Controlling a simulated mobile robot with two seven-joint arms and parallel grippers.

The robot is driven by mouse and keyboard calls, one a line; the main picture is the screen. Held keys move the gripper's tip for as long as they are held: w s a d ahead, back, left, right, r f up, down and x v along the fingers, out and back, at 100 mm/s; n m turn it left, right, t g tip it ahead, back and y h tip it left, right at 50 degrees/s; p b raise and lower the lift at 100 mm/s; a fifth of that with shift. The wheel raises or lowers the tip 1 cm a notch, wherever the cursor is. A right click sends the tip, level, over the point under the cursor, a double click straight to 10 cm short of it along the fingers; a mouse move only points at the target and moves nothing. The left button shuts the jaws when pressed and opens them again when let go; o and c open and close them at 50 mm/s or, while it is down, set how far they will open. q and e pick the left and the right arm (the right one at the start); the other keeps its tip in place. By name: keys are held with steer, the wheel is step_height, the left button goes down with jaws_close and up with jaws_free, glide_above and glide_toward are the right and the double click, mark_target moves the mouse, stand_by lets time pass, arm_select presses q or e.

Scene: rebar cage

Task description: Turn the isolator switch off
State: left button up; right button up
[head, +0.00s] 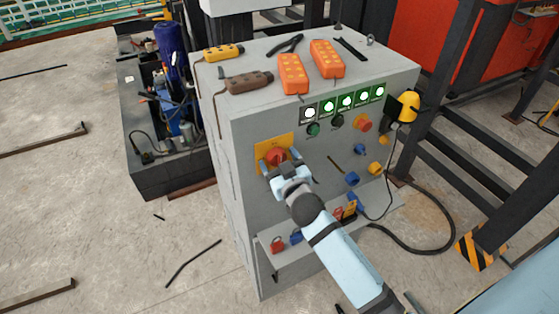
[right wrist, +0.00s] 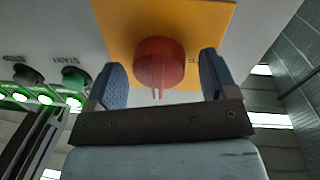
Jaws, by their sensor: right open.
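The isolator switch (head: 276,157) is a red rotary knob on a yellow plate (head: 264,147), on the front of a grey control cabinet (head: 240,134). In the right wrist view the red knob (right wrist: 160,62) sits between the two blue fingers, with a gap on each side. My right gripper (head: 279,168) is open around the knob, and it also shows in the right wrist view (right wrist: 162,80). The far side of the knob is hidden. My left gripper is not in view.
Lit green indicators (head: 346,101) and a red emergency button (head: 363,124) are to the right. Orange pendants (head: 326,59) lie on top. A shelf (head: 268,247) with padlocks juts out below. A black cable (head: 440,244) hangs at the right.

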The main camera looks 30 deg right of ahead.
steer(key=c, duration=0.9)
steer(key=shift+c, duration=0.2)
steer(key=shift+n, duration=0.4)
steer(key=n, duration=0.3)
steer(key=shift+n, duration=0.4)
steer(key=n, duration=0.4)
steer(key=shift+n+t+y+b, duration=0.3)
steer(key=shift+n, duration=0.1)
steer(key=n, duration=0.4)
steer(key=shift+n, duration=0.4)
steer(key=n+y, duration=0.1)
steer(key=n, duration=0.3)
steer(key=shift+p, duration=0.3)
steer(key=shift+d+n, duration=0.1)
steer(key=shift+n, duration=0.3)
